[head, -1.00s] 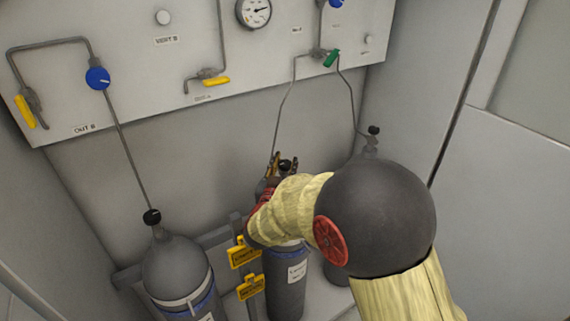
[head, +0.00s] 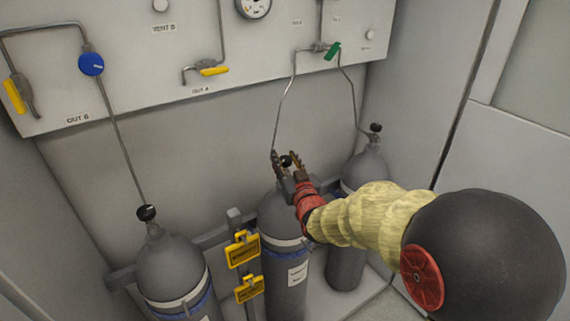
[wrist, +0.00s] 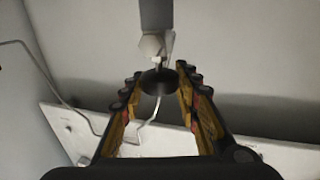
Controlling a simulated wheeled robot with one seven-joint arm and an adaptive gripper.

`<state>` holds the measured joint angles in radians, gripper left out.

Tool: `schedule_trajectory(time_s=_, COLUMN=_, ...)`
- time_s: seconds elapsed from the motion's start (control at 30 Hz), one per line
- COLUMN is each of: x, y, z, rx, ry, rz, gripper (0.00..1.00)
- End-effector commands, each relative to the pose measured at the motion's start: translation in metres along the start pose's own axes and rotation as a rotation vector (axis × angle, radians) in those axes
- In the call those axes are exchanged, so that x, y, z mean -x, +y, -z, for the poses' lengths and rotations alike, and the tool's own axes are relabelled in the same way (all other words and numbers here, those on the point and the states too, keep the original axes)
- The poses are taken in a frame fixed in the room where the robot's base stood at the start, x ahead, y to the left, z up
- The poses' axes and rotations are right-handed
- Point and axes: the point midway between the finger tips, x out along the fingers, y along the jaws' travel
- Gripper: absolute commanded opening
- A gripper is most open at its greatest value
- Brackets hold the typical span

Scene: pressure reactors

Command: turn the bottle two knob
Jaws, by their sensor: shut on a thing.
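The middle gas bottle (head: 285,255) is grey with a white label and stands between two others. Its small black knob (head: 286,161) sits on top, at the end of a thin pipe. My gripper (head: 286,158) is at this knob, with one finger on each side. In the wrist view the dark round knob (wrist: 158,83) lies between the fingertips, and the gripper is shut on it. The knob's rotation angle cannot be read.
A left bottle (head: 172,268) and a right bottle (head: 347,258) stand on either side. Yellow tags (head: 243,250) hang on the rack beside the middle bottle. The wall panel (head: 130,60) above carries valves, pipes and a gauge (head: 254,7). Thin pipes run down to the bottles.

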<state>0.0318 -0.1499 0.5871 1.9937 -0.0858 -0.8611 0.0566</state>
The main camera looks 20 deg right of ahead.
Motion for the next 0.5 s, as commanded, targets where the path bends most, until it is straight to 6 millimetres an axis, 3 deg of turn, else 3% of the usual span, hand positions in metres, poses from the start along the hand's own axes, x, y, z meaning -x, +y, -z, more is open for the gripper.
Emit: schedule_trajectory(time_s=0.5, x=-0.0011, y=0.0037, z=0.0027, rx=-0.001, ry=-0.003, rz=0.366, gripper=0.06)
